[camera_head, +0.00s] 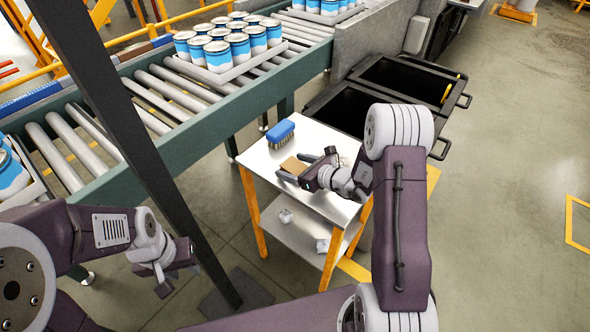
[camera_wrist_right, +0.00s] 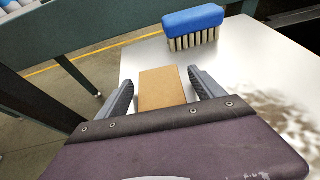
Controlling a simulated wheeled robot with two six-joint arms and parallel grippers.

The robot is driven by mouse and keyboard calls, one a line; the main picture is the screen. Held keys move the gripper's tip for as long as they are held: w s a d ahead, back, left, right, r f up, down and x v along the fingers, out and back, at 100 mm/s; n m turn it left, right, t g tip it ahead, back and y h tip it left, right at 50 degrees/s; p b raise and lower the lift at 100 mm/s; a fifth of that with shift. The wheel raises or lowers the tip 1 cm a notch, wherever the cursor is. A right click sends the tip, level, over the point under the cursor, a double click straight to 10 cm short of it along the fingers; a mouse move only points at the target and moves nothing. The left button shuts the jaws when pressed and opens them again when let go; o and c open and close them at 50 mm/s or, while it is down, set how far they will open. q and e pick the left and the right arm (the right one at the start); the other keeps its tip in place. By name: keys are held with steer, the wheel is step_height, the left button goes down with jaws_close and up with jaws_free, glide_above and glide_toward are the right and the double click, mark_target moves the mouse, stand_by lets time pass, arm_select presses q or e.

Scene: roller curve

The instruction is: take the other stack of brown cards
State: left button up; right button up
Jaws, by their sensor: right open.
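A stack of brown cards (camera_wrist_right: 162,88) lies on the metal table top (camera_head: 318,140). In the right wrist view it sits between the two fingers of my right gripper (camera_wrist_right: 163,88), with a gap on each side. The head view shows the cards (camera_head: 293,166) at the tips of my right gripper (camera_head: 306,167), which is open. My left gripper (camera_head: 167,287) hangs low at the left, away from the table, and no object shows at it. Its finger gap is too small to make out. Only one stack is visible.
A blue brush (camera_wrist_right: 193,25) stands on the table just beyond the cards; it also shows in the head view (camera_head: 281,134). A roller conveyor (camera_head: 170,90) carries trays of blue-and-white cans (camera_head: 238,45). Black bins (camera_head: 405,75) stand behind the table. A dark post (camera_head: 130,140) rises near my left arm.

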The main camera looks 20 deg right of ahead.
mark_target(296, 164)
steer(key=shift+s, duration=0.1)
steer(key=shift+c, duration=0.4)
steer(key=shift+d+r, duration=0.1)
steer(key=c, duration=1.3)
steer(key=shift+c, duration=0.2)
steer(key=r, duration=0.3)
steer(key=r+p, duration=0.1)
steer(key=r, duration=0.1)
steer(key=shift+w+d, duration=0.25)
steer(key=shift+d, duration=0.1)
steer(key=w+d+r+p, duration=0.2)
steer(key=w+d+r, duration=0.3)
steer(key=d, duration=0.4)
steer(key=shift+w+r, duration=0.4)
steer(key=shift+r, duration=0.05)
